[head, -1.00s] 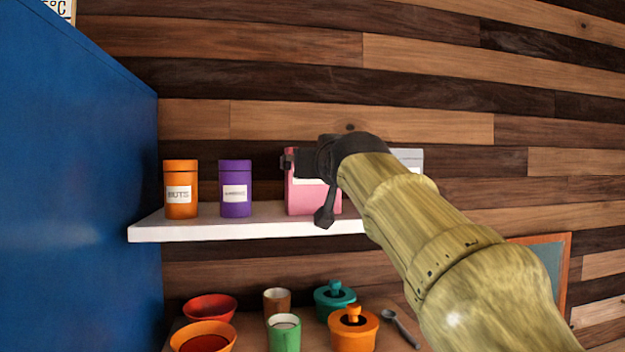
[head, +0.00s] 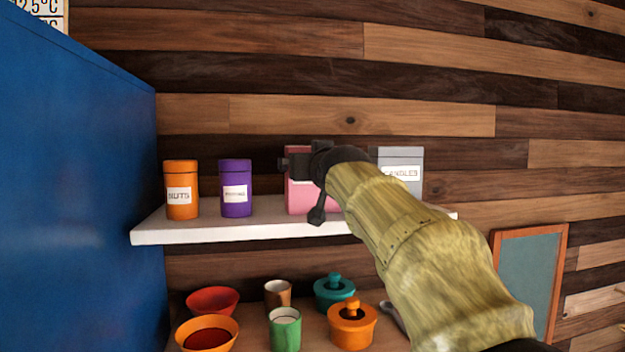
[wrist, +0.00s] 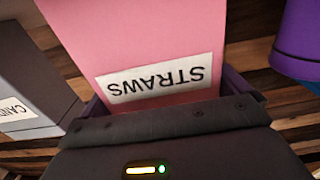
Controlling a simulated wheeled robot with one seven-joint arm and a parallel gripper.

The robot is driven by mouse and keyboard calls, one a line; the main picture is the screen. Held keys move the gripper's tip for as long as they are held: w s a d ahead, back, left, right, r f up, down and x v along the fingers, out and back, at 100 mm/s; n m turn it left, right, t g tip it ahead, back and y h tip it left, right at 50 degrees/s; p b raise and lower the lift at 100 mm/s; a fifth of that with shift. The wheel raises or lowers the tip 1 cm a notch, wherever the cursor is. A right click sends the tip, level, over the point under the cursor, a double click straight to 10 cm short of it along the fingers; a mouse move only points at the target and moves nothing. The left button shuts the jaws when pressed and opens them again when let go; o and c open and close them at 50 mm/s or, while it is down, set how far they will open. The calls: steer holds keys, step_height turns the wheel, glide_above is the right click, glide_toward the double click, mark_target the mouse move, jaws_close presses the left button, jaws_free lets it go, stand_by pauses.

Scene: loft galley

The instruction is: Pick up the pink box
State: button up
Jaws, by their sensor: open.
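The pink box (head: 299,195) stands on the white wall shelf (head: 240,231), partly hidden behind my gripper and arm in the head view. In the wrist view the pink box (wrist: 140,45) fills the upper middle, with a white label reading STRAWS upside down. My gripper (head: 302,185) is in front of the box in the head view. In the wrist view the jaws (wrist: 165,98) are open, with a finger on each side of the box's near part. I cannot tell whether they touch it.
A purple canister (head: 235,188) and an orange NUTS canister (head: 181,189) stand left of the box. A grey CANDLES box (head: 400,170) stands close on its right. Bowls, cups and lidded pots (head: 352,325) sit below. A blue panel (head: 75,190) bounds the left.

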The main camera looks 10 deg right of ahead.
steer(key=shift+c, duration=0.2)
steer(key=c, duration=0.6)
steer(key=shift+c, duration=0.2)
steer(key=shift+r, duration=0.1)
steer(key=shift+r, duration=4.9)
steer(key=shift+w, duration=0.15)
steer(key=shift+s, duration=0.3)
